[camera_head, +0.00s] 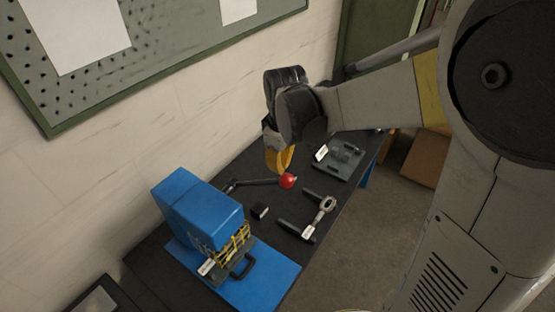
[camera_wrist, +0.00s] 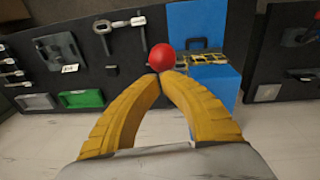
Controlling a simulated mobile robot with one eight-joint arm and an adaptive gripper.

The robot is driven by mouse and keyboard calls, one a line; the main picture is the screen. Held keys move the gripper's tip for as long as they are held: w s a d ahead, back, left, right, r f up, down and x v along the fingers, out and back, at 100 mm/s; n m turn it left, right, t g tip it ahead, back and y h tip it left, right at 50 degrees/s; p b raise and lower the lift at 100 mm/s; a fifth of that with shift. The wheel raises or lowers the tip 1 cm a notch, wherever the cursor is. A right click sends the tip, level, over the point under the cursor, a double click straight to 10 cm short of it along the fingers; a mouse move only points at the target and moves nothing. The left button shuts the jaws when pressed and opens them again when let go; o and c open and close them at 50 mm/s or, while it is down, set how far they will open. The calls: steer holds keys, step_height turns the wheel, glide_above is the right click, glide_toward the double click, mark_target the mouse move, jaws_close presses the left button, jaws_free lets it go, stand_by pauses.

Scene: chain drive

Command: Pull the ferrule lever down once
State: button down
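The ferrule lever (camera_head: 258,182) is a dark rod reaching out from the side of a blue press (camera_head: 196,205). It ends in a red ball (camera_head: 288,181), which also shows in the wrist view (camera_wrist: 161,57). The rod stands close to level in the head view. My gripper (camera_head: 281,172) is just above the ball, with its yellow fingers pointing down. In the wrist view my gripper's fingertips (camera_wrist: 160,74) come together right at the ball's edge, with nothing seen between them. I cannot tell whether they touch the ball.
The press stands on a blue base (camera_head: 262,281) on a dark bench. A grey fixture plate (camera_head: 338,160), a tool with a ring end (camera_head: 326,204) and a small black block (camera_head: 260,211) lie near the lever. A wall runs behind the bench. A green tray (camera_wrist: 81,98) shows in the wrist view.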

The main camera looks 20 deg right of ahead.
mark_target(288, 174)
steer(key=shift+s+d+f+t+y+b, duration=0.15)
steer(key=shift+s+d+f+t+b, duration=0.25)
steer(key=shift+f+b, duration=0.25)
steer(key=shift+s+d+f+t+y+b, duration=0.2)
steer(key=shift+s+d+f+b, duration=0.1)
steer(key=shift+s+f+b, duration=0.25)
steer(key=s+d+f+t+y+b, duration=0.1)
steer(key=s+d+f+t+b, duration=0.1)
steer(key=f+b, duration=0.8)
steer(key=s+d+f+t+y+b, duration=0.2)
steer(key=s+f+t+b, duration=0.1)
steer(key=f+b, duration=0.8)
steer(key=shift+s, duration=0.25)
steer(key=shift+r+y, duration=0.1)
steer(key=shift+y, duration=0.15)
